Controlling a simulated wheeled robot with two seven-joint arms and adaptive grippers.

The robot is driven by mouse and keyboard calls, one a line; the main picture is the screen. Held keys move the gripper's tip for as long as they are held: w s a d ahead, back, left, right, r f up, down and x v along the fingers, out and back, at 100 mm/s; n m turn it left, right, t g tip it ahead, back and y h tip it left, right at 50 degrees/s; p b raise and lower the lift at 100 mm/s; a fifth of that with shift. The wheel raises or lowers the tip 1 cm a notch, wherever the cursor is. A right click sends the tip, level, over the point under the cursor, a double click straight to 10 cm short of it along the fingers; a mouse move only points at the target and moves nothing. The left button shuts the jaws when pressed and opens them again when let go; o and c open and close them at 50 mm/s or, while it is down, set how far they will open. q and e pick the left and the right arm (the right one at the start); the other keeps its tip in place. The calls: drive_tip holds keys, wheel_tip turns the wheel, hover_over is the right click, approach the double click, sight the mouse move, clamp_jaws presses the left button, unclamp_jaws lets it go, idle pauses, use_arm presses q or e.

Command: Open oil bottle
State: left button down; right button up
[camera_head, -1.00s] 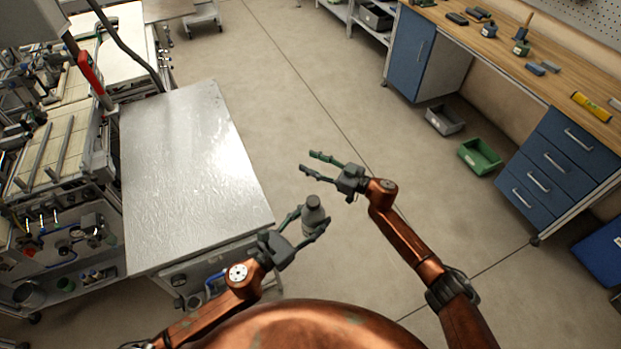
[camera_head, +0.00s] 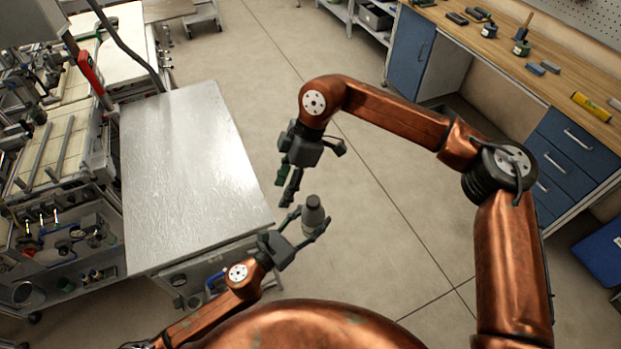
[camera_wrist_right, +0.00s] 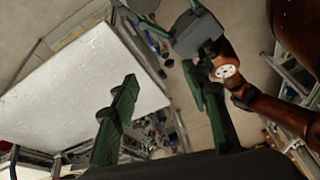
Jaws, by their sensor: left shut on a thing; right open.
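The oil bottle (camera_head: 313,213) is a grey-green bottle with a dark cap, seen in the head view beyond the lower middle. My left gripper (camera_head: 310,222) is shut around its body and holds it roughly upright, clear of the metal table. My right gripper (camera_head: 284,188) is open and empty, pointing down above and just left of the bottle, apart from it. In the right wrist view, the open fingers of my right gripper (camera_wrist_right: 165,105) have nothing between them. My left gripper (camera_wrist_right: 192,32) shows near the top there; the bottle is not clearly visible.
A bare metal table (camera_head: 185,170) stands to the left, its near right corner close to my left gripper. Machinery fills the far left. A wooden workbench (camera_head: 545,85) with blue drawers stands at the right. The floor between is mostly clear.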

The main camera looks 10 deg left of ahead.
sight(311, 201)
drive_tip(key=d+r+h, duration=0.1)
drive_tip(key=d, duration=0.1)
drive_tip(key=d+r+m+t+h, duration=0.1)
drive_tip(key=d, duration=0.1)
drive_tip(key=d+r+t+h, duration=0.1)
drive_tip(key=d, duration=0.1)
drive_tip(key=shift+w+m+h, duration=0.3)
drive_tip(key=shift+w+m, duration=0.1)
drive_tip(key=shift+d+f+t, duration=0.15)
drive_tip(key=shift+d+t, duration=0.1)
drive_tip(key=shift+t, duration=0.05)
drive_tip(key=shift+w+f, duration=0.1)
drive_tip(key=shift+f, duration=3.7)
drive_tip(key=shift+c, duration=0.5)
